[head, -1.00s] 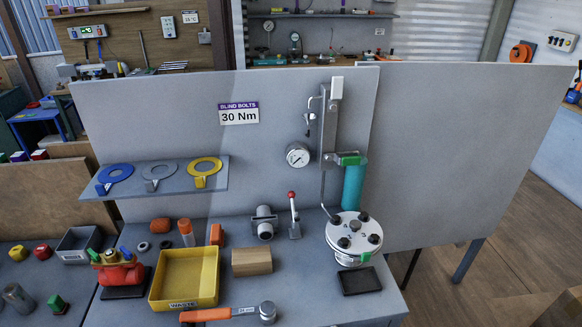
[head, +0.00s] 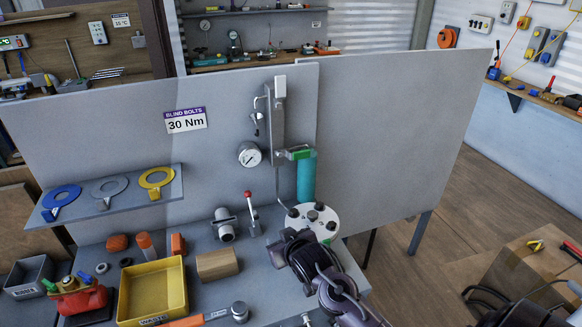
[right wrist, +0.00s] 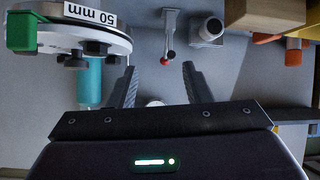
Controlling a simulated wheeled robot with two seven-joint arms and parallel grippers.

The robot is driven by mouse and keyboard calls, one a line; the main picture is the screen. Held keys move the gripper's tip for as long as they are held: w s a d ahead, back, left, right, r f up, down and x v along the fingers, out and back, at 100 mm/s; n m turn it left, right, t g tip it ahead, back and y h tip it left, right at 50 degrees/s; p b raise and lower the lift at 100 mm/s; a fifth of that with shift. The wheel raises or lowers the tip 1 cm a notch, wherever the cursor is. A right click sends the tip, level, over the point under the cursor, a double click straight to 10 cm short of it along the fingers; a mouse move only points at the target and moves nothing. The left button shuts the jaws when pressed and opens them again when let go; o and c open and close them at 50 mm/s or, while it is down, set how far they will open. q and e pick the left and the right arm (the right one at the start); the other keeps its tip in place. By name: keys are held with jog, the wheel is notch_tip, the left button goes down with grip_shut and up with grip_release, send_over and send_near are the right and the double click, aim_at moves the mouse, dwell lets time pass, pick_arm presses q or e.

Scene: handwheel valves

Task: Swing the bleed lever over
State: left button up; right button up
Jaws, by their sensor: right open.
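The lever with a red knob (head: 250,210) stands upright on the grey bench, left of the round bolted flange (head: 312,218). The lever (right wrist: 168,45) also shows in the right wrist view, beyond the fingertips, its red knob pointing towards them. My right gripper (head: 283,248) is to the right of the lever and partly in front of the flange. In the right wrist view its two fingers (right wrist: 158,84) are apart with nothing between them. The lever is clear of both fingers. My left gripper is not in view.
A grey pipe stub (head: 224,226) stands just left of the lever. A teal cylinder (head: 306,180) and a gauge (head: 249,154) are behind it. A wooden block (head: 217,265) and a yellow waste bin (head: 152,288) stand further left. The grey panel (head: 110,130) closes off the back.

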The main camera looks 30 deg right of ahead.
jog(key=w+d+r+m+t+h, duration=0.1)
jog(key=w+d+r+t, duration=0.25)
jog(key=r, duration=0.55)
jog(key=w+d+r+t+h, duration=0.1)
jog(key=w+d+r+t, duration=0.3)
jog(key=r, duration=0.5)
jog(key=m+t+h, duration=0.1)
jog(key=t, duration=0.1)
send_near(281, 86)
jog(key=shift+p+x, duration=0.5)
jog(key=shift+x, duration=4.05)
jog(key=shift+s, duration=0.15)
jog(key=c, duration=0.8)
